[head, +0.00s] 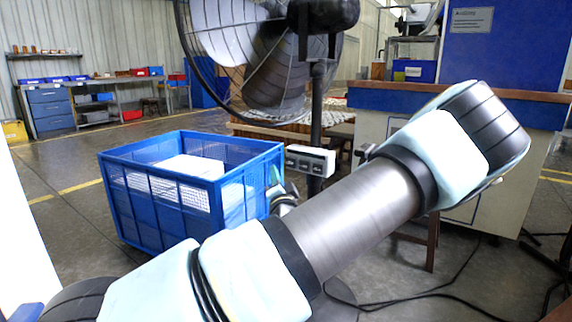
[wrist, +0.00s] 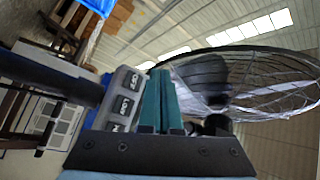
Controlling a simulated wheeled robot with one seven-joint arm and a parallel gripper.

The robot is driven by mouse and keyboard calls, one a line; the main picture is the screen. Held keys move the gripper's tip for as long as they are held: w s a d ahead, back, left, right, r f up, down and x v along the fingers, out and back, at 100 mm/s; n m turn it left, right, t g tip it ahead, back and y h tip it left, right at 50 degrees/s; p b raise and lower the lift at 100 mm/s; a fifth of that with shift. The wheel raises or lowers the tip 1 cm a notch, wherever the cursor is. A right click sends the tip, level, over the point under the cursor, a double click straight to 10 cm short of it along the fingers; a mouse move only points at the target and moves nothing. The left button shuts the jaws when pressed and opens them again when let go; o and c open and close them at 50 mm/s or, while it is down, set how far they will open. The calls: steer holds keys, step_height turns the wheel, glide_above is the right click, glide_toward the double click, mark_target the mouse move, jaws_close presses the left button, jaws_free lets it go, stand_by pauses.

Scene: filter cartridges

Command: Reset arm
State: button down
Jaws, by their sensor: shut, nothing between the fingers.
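My gripper (wrist: 161,75) shows in the wrist view as two teal fingers side by side, shut with nothing between them. It points up toward the roof, with a grey switch box (wrist: 124,97) close to its left; I cannot tell whether they touch. In the head view my arm crosses the foreground from lower left to upper right. Its far end is mostly hidden behind the arm links. No filter cartridge can be made out in either view.
A large fan (head: 262,50) on a dark pole (head: 317,105) stands behind my arm, with its switch box (head: 303,160). A blue crate (head: 150,212) with white contents is on the floor at left. A blue-and-white cabinet (head: 505,185) is at right. Cables (head: 440,293) lie on the floor.

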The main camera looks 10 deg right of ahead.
steer(key=s+a+f+n+g+y, duration=0.25)
steer(key=a+f+n+g, duration=0.55)
steer(key=a+f+g, duration=0.4)
steer(key=s+a+r+n+g+h, duration=0.15)
steer(key=s+a+r+g, duration=0.25)
steer(key=s, duration=0.5)
steer(key=s+a+r+n+g, duration=0.2)
steer(key=s+a+r+g, duration=0.15)
steer(key=s, duration=0.55)
step_height(320, 180, up, 35)
steer(key=p, duration=3.6)
steer(key=shift+w+a+r+m, duration=0.15)
steer(key=shift+w+a+m, duration=0.15)
steer(key=shift+a+m, duration=0.05)
steer(key=shift+t, duration=0.25)
